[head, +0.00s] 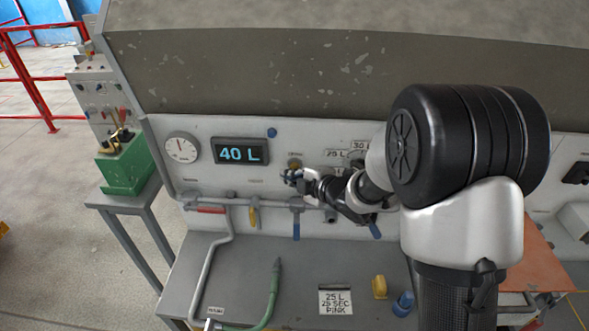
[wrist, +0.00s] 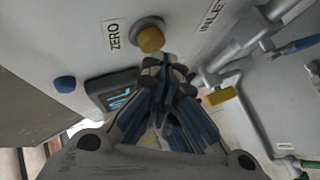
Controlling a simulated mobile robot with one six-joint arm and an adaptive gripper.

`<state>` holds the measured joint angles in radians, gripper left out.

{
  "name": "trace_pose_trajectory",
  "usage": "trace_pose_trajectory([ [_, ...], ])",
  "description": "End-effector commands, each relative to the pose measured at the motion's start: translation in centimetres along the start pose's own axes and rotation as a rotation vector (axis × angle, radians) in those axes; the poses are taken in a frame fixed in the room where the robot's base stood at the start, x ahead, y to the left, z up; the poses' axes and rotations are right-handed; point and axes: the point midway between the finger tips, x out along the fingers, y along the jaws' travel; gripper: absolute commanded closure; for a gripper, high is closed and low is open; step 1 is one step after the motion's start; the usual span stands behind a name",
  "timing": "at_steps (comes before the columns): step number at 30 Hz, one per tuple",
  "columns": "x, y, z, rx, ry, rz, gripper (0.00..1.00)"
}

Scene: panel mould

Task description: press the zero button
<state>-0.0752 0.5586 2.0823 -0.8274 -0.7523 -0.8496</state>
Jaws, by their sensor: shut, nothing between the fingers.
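The zero button is a round yellow button (wrist: 151,40) in a grey collar beside the ZERO label (wrist: 115,35) in the wrist view. In the head view the button (head: 295,162) shows small on the pale panel, right of the display. The display (head: 240,152) reads 40 L. My gripper (head: 290,177) is shut and empty, with its tips just below the button in the head view. In the wrist view my gripper (wrist: 166,66) has its tips right beside the button; I cannot tell whether they touch it.
A dial gauge (head: 182,148) and a blue knob (head: 272,132) are on the panel. Below runs a grey pipe with a yellow-handled valve (head: 254,216) and blue handles. The bench holds a green hose (head: 273,290), a card (head: 335,301) and a yellow piece (head: 379,286).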

Motion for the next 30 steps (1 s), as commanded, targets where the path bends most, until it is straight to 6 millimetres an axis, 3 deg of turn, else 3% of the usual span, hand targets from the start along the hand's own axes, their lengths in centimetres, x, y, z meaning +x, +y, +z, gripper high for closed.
trace_pose_trajectory([
  [30, 0.59, 0.46, 0.44, -0.001, 0.000, 0.000, 1.00],
])
